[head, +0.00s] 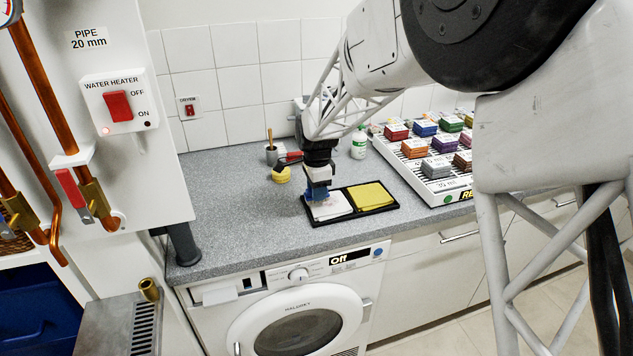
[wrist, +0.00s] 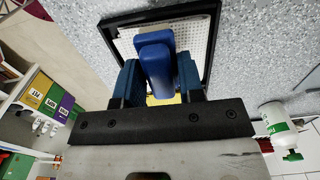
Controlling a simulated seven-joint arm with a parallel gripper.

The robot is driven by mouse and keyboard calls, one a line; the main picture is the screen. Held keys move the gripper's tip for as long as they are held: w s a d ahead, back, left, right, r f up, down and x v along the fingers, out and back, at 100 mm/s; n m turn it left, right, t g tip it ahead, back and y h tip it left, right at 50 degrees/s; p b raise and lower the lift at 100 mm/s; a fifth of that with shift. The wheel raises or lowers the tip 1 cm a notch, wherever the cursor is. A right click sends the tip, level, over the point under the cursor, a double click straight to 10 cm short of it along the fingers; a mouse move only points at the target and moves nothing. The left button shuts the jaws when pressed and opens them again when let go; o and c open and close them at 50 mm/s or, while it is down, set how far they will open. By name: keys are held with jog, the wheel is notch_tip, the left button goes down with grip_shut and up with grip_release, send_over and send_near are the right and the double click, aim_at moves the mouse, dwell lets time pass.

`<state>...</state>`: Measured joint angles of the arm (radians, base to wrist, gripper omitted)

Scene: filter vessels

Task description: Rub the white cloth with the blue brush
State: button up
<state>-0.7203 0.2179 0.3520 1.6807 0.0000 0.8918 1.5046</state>
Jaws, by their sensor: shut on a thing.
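My gripper (head: 318,184) points down over the left part of a black two-part tray (head: 309,219) on the counter. It is shut on the blue brush (head: 312,194), whose blue handle (wrist: 157,60) shows between the fingers in the wrist view. The white cloth (head: 332,207) lies flat in the left compartment; it also shows in the wrist view (wrist: 194,32). The brush is at the back left part of the white cloth, very low over it or touching. I cannot tell which, as the bristles are hidden. A yellow cloth (head: 370,195) lies in the right compartment.
A white rack (head: 431,188) of coloured blocks stands to the right. Behind are a white-green bottle (head: 359,143), a grey pot (head: 271,155), a yellow round item (head: 282,175) and a red item (head: 294,157). The grey counter (head: 235,225) is clear at the left.

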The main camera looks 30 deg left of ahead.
aim_at(336, 200)
jog(key=shift+w+d+f, duration=0.55)
jog(key=shift+f, duration=0.25)
jog(key=shift+c, duration=0.4)
jog(key=shift+w+d+r, duration=0.15)
jog(key=shift+w+d, duration=0.9)
jog(key=shift+w+d+f, duration=0.2)
jog(key=shift+w+d, duration=0.4)
jog(key=shift+w+d+r, duration=0.2)
jog(key=shift+w+d, duration=0.2)
jog(key=shift+s+a+f, duration=0.1)
jog(key=shift+s+a, duration=0.05)
jog(key=shift+s, duration=0.05)
jog(key=shift+s+a, duration=0.15)
jog(key=shift+a, duration=0.05)
jog(key=shift+s+a+f, duration=0.1)
jog(key=shift+s+a, duration=0.05)
jog(key=shift+s, duration=0.05)
jog(key=shift+s+a+r, duration=0.2)
jog(key=shift+s+a, duration=0.65)
jog(key=shift+a, duration=0.05)
jog(key=shift+s+a+f, duration=0.2)
jog(key=shift+s, duration=0.05)
jog(key=shift+s+a+r, duration=0.1)
jog(key=shift+s+a, duration=0.7)
jog(key=shift+s+a+r, duration=0.15)
jog(key=shift+s+a, duration=0.05)
jog(key=shift+a, duration=0.1)
jog(key=shift+d+r, duration=0.1)
jog(key=shift+r, duration=3.8)
